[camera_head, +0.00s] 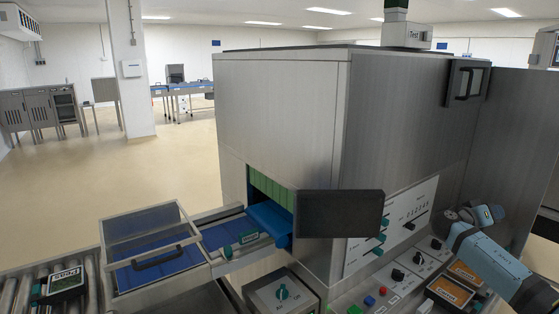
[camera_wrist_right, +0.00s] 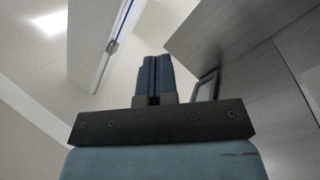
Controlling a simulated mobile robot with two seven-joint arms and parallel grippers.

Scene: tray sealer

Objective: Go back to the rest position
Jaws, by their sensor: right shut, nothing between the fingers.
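My right gripper (camera_wrist_right: 153,72) shows in the right wrist view with its two dark blue-grey fingers side by side, shut and empty. In that view the fingers point up, with pale ceiling behind them and a grey metal surface to their right. In the head view my right arm is at the lower right, in front of the machine's control panel; its fingers cannot be made out there. My left gripper is not in view.
The large steel tray sealer (camera_head: 280,110) fills the middle and right. Its dark screen (camera_head: 340,214) juts out at the front. A clear-lidded guard (camera_head: 150,240) covers the blue infeed belt at the left. A roller conveyor (camera_head: 20,290) stands at the lower left. Open floor lies beyond.

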